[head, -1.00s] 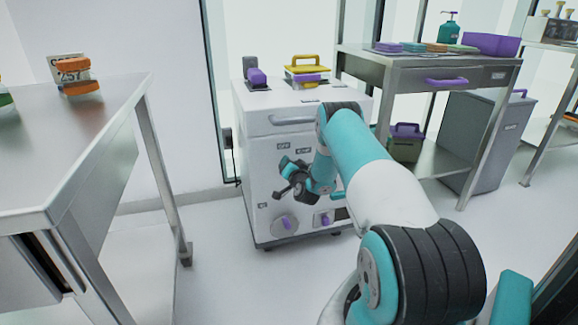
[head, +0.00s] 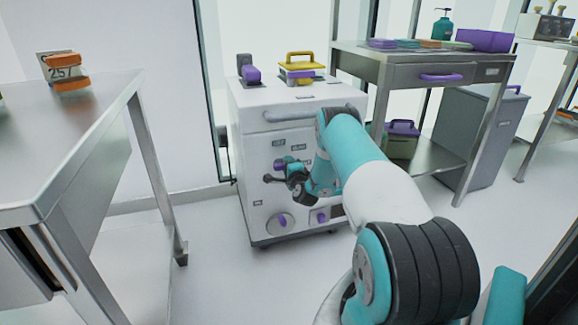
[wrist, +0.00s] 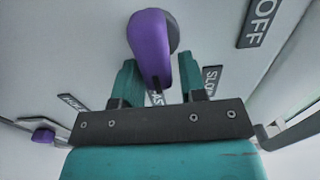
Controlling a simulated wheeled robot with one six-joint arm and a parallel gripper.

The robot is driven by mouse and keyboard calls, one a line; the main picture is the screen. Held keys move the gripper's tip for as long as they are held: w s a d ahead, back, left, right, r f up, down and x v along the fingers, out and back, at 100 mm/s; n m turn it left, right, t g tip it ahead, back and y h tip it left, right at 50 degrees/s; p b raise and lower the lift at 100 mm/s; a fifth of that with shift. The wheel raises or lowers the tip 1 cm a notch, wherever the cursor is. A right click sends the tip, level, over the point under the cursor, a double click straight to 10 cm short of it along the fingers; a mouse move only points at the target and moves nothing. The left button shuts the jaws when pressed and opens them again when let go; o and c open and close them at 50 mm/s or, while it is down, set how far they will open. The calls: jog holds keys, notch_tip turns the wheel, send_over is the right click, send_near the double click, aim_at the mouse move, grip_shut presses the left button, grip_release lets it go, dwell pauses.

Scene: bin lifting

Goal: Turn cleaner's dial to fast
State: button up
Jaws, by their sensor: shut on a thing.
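The cleaner (head: 257,187) is a white cabinet with dials on its front. Its upper purple dial (head: 281,163) shows just above my gripper (head: 276,179) in the head view. In the wrist view the purple dial (wrist: 150,45) stands between the two teal fingers of my gripper (wrist: 160,82), which is shut on it. The dial's handle points down the picture, over a label of which only "AS" shows. The SLOW label (wrist: 211,80) is to its right, partly covered by a finger, and the OFF label (wrist: 262,22) is at upper right.
Two lower purple knobs (head: 282,221) and (head: 321,217) sit on the cleaner's front. A yellow-handled box (head: 299,70) stands on its top. A steel table (head: 70,130) is at left and a steel bench (head: 420,60) at right. The floor between the left table and cleaner is clear.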

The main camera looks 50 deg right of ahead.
jog(key=shift+f+m, duration=0.3)
jog(key=shift+m, duration=0.7)
jog(key=shift+a, duration=0.15)
jog(key=o, duration=0.7)
jog(key=shift+w, duration=0.1)
